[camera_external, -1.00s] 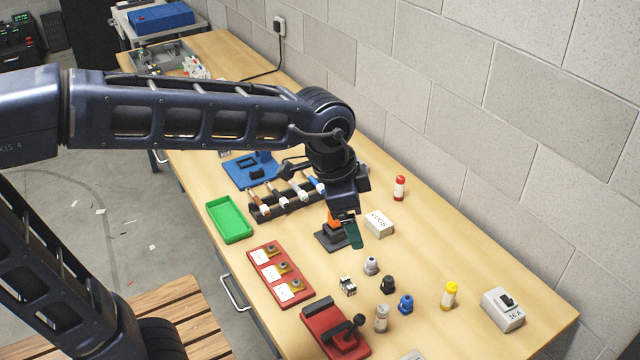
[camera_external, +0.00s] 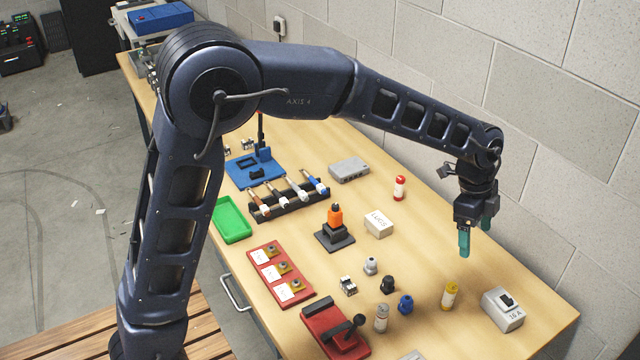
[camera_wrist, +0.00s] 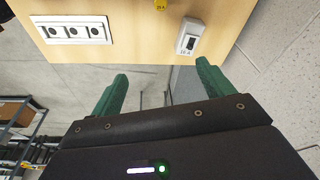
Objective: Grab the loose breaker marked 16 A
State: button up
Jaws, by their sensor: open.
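The breaker (camera_external: 503,310) is a light grey block with a black toggle and a 16 A label. It stands alone near the right front end of the bench. In the wrist view the breaker (camera_wrist: 189,37) lies beyond the fingertips, nearer the right finger. My gripper (camera_external: 475,232) hangs above the bench with its teal fingers pointing down, up and to the left of the breaker in the outside view. In the wrist view my gripper (camera_wrist: 161,72) is open, with nothing between its fingers. It is clear of the breaker.
A yellow cylinder (camera_external: 450,295) stands left of the breaker; blue (camera_external: 405,304) and black (camera_external: 388,285) pieces stand farther left. A white three-socket panel (camera_wrist: 72,30) shows in the wrist view. The block wall (camera_external: 580,170) runs along the bench's back. Bench around the breaker is clear.

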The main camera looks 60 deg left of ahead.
aim_at(506, 307)
jog(key=w+d+f+m, duration=0.1)
jog(key=w+f, duration=0.3)
jog(key=f, duration=0.1)
jog(key=w+d+f+m+g, duration=0.1)
jog(key=w+d+f+m, duration=0.1)
jog(key=w+f, duration=0.2)
jog(key=w+d+f+m+h, duration=0.1)
jog(key=w+d+f, duration=0.1)
jog(key=w+f, duration=0.2)
notch_tip(506, 307, down, 2)
jog(key=shift+d+f+m, duration=0.1)
jog(key=shift+m, duration=0.3)
jog(key=shift+s+x, duration=0.15)
jog(key=shift+x, duration=2.6)
jog(key=shift+s+x, duration=0.15)
jog(key=shift+x, duration=2.55)
jog(key=c, duration=1.3)
